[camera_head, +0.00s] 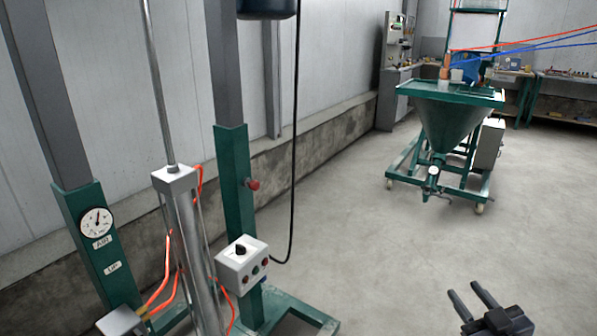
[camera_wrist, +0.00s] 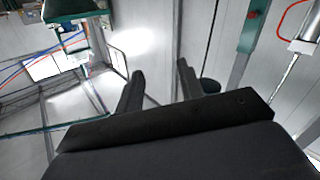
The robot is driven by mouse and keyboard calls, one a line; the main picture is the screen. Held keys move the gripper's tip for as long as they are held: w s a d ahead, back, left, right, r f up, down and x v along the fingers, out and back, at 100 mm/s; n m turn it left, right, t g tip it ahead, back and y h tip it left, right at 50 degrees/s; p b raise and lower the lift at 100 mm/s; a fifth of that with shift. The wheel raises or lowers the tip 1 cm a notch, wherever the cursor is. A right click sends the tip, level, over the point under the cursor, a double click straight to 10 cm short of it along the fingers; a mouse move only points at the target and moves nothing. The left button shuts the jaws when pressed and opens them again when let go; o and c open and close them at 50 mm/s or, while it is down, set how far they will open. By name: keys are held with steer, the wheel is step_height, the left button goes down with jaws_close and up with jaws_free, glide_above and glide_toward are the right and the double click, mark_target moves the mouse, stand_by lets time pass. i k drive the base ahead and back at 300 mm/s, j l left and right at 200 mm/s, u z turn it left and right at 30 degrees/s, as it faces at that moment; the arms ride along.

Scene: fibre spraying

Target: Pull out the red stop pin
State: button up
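The red stop pin (camera_head: 252,184) shows as a small red knob on the side of the green post sleeve (camera_head: 235,170), left of centre in the head view. A small red spot on the green post in the wrist view, near the top right, looks like the same pin (camera_wrist: 254,14). My gripper (camera_head: 465,288) is at the bottom right of the head view, well to the right of the post and apart from the pin. Its two dark fingers are spread with nothing between them, as the wrist view also shows (camera_wrist: 160,69).
A white control box (camera_head: 242,264) with a knob and buttons sits low on the post. A black cable (camera_head: 294,130) hangs beside it. A pressure gauge (camera_head: 96,221) and a cylinder stand left. A green hopper cart (camera_head: 452,120) stands behind; the floor between is clear.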

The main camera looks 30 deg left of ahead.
mark_target(255, 185)
steer(key=i+j+u, duration=0.15)
steer(key=i+u, duration=0.9)
steer(key=u, duration=0.15)
steer(key=i+l+u, duration=0.15)
steer(key=i+u, duration=0.25)
steer(key=k, duration=0.05)
